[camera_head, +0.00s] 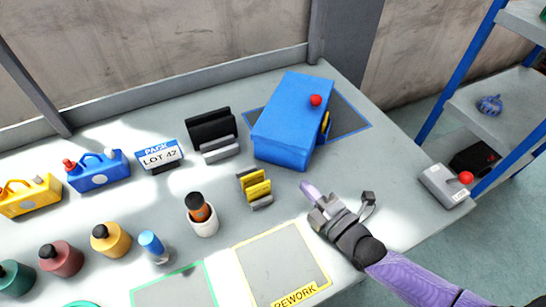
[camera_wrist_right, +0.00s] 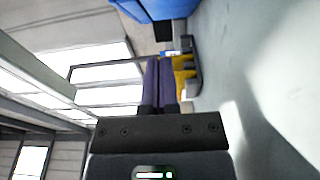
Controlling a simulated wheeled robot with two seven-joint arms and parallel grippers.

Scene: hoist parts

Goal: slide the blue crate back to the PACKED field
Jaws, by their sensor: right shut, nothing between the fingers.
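My left gripper is out of view.
A yellow-and-grey holder (camera_head: 256,188) stands left of my right gripper. A black-and-grey holder (camera_head: 213,135) stands left of the crate. The REWORK field (camera_head: 282,265) is empty. Bottles stand at the left. A grey box with a red button (camera_head: 445,185) is at the right.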

